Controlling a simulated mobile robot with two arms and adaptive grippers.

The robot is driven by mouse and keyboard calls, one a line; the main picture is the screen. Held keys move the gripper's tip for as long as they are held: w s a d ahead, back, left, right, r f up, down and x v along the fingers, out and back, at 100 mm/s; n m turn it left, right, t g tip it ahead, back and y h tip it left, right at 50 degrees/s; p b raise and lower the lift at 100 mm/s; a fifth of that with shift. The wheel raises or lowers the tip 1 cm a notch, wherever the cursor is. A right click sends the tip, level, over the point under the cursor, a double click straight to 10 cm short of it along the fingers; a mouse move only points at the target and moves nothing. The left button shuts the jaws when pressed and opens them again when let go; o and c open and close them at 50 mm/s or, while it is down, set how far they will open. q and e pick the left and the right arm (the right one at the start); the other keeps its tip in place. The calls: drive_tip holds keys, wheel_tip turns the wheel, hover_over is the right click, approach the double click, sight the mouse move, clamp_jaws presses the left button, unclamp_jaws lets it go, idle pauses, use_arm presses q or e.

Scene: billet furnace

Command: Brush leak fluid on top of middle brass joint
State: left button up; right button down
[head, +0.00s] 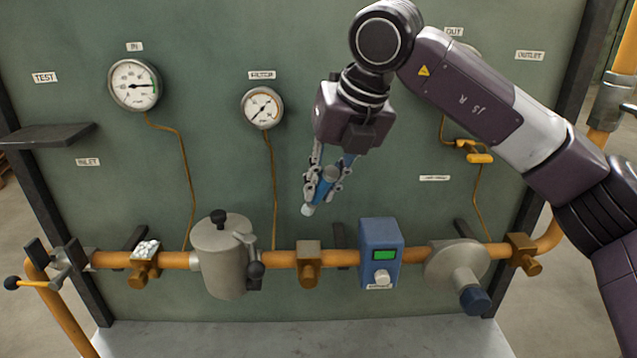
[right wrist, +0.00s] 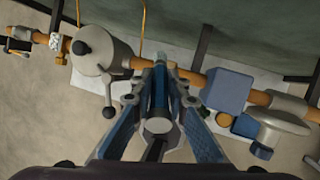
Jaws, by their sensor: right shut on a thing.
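The middle brass joint (head: 309,268) sits on the orange pipe between the grey canister and the blue box. Its top looks bare. My right gripper (head: 324,186) is shut on a blue brush (head: 326,184) with a pale tip (head: 308,210). The brush points down, tilted, with its tip above the middle joint and apart from it. In the right wrist view the brush (right wrist: 159,88) lies between the fingers and hides most of the middle joint. The left brass joint (head: 144,272) has white foam on top. The right brass joint (head: 523,256) looks bare. My left gripper is out of view.
A grey canister (head: 222,265) with a lever stands left of the middle joint. A blue box (head: 380,240) with a green display and a grey round housing (head: 455,262) stand to the right. Gauges (head: 262,108) and thin tubes are on the green panel behind.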

drive_tip(key=shift+s+d+f+b, duration=0.1)
drive_tip(key=shift+f+b, duration=0.35)
drive_tip(key=shift+f, duration=0.45)
drive_tip(key=shift+f+b, duration=1.2)
drive_tip(key=shift+f, duration=0.7)
drive_tip(key=shift+f+b, duration=0.5)
drive_tip(key=shift+f, duration=0.1)
